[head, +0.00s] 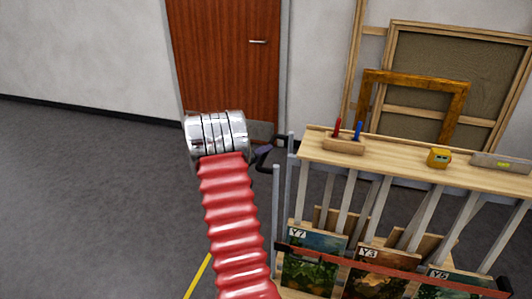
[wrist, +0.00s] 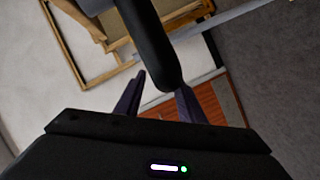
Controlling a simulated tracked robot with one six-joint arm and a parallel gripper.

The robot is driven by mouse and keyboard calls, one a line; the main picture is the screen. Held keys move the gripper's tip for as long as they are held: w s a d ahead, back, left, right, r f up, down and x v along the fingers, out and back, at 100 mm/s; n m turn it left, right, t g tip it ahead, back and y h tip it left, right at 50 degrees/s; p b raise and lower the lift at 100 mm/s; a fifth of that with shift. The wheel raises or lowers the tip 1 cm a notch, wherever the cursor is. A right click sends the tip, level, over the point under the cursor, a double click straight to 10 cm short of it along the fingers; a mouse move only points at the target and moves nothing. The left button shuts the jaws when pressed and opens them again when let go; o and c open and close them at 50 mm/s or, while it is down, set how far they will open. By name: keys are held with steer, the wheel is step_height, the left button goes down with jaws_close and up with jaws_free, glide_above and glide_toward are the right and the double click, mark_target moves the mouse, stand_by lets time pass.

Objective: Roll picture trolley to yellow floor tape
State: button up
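The picture trolley (head: 400,158) stands at the right in the head view, with a pale wooden top, grey posts and upright pictures marked Y7, Y3 and Y5 behind a red strap. Its black handle (head: 270,160) sticks out at the left end. My gripper (head: 263,148) is at this handle, partly hidden behind my silver wrist. In the wrist view, my gripper (wrist: 161,84) has its two purple fingers apart, with the dark handle bar (wrist: 152,40) reaching between them; a gap shows on the left side. A strip of yellow floor tape (head: 198,275) shows left of the trolley.
A tool holder (head: 343,146), a yellow tape measure (head: 438,157) and a level (head: 500,162) lie on the trolley top. Wooden frames (head: 450,75) lean on the wall behind. A brown door (head: 225,60) is at the back. Grey floor (head: 90,200) is clear at left.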

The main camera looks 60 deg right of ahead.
steer(key=shift+x, duration=1.35)
steer(key=shift+c, duration=0.2)
steer(key=shift+f, duration=0.1)
jaws_close()
